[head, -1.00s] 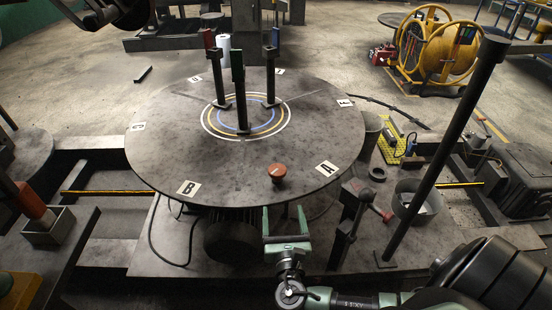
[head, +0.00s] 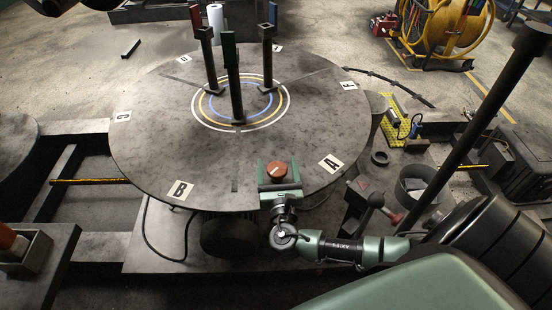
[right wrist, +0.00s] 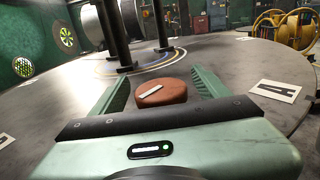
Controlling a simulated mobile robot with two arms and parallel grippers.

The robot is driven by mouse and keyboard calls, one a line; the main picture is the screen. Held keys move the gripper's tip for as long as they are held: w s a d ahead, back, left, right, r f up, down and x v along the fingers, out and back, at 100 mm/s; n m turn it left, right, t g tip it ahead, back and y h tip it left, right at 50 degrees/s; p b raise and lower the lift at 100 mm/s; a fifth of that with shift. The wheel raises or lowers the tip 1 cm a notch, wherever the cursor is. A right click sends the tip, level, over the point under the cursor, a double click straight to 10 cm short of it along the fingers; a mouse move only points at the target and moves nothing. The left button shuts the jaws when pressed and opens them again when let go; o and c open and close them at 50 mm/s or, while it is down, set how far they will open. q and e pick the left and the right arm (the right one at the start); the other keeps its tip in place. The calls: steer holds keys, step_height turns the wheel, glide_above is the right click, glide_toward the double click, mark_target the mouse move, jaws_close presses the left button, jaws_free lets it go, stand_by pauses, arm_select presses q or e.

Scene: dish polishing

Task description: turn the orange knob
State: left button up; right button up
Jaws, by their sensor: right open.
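The orange knob (head: 278,170) is a short round knob with a pale bar on its top. It sits near the front edge of the round grey table (head: 150,140), between the labels A and B. My right gripper (head: 279,172) is open, with one finger on each side of the knob. In the right wrist view the knob (right wrist: 161,92) lies between the two green fingers (right wrist: 160,85). The pale bar points slightly up to the right there. My left gripper is not in view.
Three dark posts with coloured tops, one of them the green-topped post (head: 231,90), stand on the table's ringed middle. A tall dark pole (head: 470,130) rises at the right near my right arm. A grey bucket (head: 416,188) stands on the floor platform.

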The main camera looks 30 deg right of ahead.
steer(key=shift+x, duration=1.05)
steer(key=c, duration=1.4)
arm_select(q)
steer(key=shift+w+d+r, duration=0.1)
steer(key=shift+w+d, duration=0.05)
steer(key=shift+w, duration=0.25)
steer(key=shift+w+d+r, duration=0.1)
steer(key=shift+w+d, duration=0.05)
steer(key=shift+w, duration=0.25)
arm_select(e)
steer(key=shift+f+h, duration=0.1)
steer(key=shift+h, duration=0.2)
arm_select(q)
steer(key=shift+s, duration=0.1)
arm_select(e)
steer(key=shift+d+m+g+h, duration=0.1)
steer(key=shift+m+g+h, duration=0.2)
steer(key=shift+m, duration=0.1)
